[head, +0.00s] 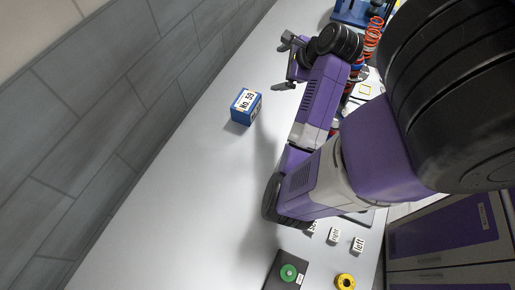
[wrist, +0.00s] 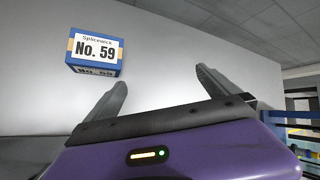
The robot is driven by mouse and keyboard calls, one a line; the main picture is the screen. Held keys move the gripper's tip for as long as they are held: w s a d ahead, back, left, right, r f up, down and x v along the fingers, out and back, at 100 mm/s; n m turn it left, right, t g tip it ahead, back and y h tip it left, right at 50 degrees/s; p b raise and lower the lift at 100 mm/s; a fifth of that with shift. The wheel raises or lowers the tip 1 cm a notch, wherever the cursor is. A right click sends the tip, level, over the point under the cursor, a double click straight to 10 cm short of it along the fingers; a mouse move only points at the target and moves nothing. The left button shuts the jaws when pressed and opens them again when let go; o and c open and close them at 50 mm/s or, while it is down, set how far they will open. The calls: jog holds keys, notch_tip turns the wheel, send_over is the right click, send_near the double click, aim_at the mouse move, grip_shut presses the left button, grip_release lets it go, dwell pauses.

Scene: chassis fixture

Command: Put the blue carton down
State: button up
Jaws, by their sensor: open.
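The blue carton (head: 245,107) stands on the light grey table top (head: 190,160) with its "No. 59" label showing. In the wrist view the carton (wrist: 95,52) is at the upper left, apart from the fingers, with the words "Splicewick" and "No. 59" on it. My gripper (head: 286,62) is to the upper right of the carton in the head view. It is open, and nothing is between its two fingers in the wrist view (wrist: 160,95).
A grey tiled wall (head: 90,110) runs along the left. A dark plate with a green disc (head: 288,272), a yellow ring (head: 345,282) and small labelled blocks (head: 358,245) are at the bottom. A blue fixture (head: 352,14) is at the top. The table around the carton is clear.

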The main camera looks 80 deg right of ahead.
jog(key=w+d+r+n+h, duration=0.3)
jog(key=d+r+n+h, duration=0.15)
jog(key=r+n, duration=0.35)
jog(key=w+a+f+n+t, duration=0.1)
jog(key=w+a+n+t, duration=0.3)
jog(key=w+a+n, duration=0.55)
jog(key=s+a+f+n+t+y, duration=0.25)
jog(key=a+n, duration=0.35)
jog(key=a, duration=0.3)
jog(key=s+a+f+n+t+y, duration=0.1)
jog(key=s+a+f+n+y, duration=0.2)
jog(key=a+n, duration=0.45)
jog(key=s+a+r+n+y, duration=0.1)
jog(key=s+a, duration=0.3)
jog(key=a, duration=0.6)
jog(key=s+a+r+n+y, duration=0.1)
jog(key=s+a+n+y, duration=0.1)
jog(key=a, duration=0.8)
jog(key=shift+s+a+r+t+y, duration=0.3)
jog(key=shift+s+t+y, duration=0.15)
jog(key=shift+s+y, duration=0.45)
jog(key=shift+s, duration=0.1)
